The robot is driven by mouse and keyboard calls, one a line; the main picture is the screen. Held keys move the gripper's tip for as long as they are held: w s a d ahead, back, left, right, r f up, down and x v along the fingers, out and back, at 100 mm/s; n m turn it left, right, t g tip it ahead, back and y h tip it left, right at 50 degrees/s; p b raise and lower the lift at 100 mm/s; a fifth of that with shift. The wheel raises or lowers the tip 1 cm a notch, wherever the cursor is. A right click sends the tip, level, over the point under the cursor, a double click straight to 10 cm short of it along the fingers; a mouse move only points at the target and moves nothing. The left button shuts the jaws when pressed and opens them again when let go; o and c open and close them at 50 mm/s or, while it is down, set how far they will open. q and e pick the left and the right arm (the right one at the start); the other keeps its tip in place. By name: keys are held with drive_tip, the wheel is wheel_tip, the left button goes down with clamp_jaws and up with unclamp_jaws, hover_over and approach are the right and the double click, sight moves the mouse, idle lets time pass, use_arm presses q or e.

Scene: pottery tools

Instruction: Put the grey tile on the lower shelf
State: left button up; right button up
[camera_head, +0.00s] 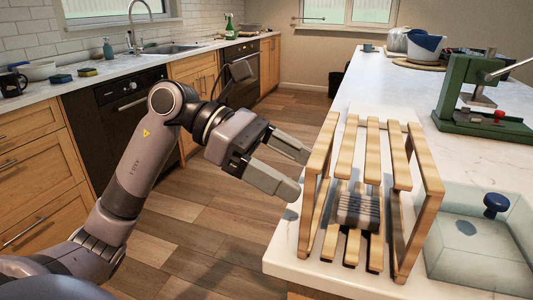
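A wooden slatted rack (428,185) with an upper and a lower shelf stands near the front left edge of the white counter. The grey tile (358,210), a ribbed grey block, appears to lie on the slats of the lower shelf (352,247), below the front edge of the upper shelf (375,150). My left gripper (299,174) is just left of the rack, its two fingers apart with nothing between them. It is clear of the tile. My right gripper is not in view.
A clear box with a dark blue knob (496,204) stands close to the rack's right. Behind it is a green press (470,100). A bowl with a blue cloth (425,46) sits at the far end. The counter's middle (385,85) is free.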

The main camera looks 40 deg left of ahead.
use_arm(q)
drive_tip(key=shift+v, duration=2.05)
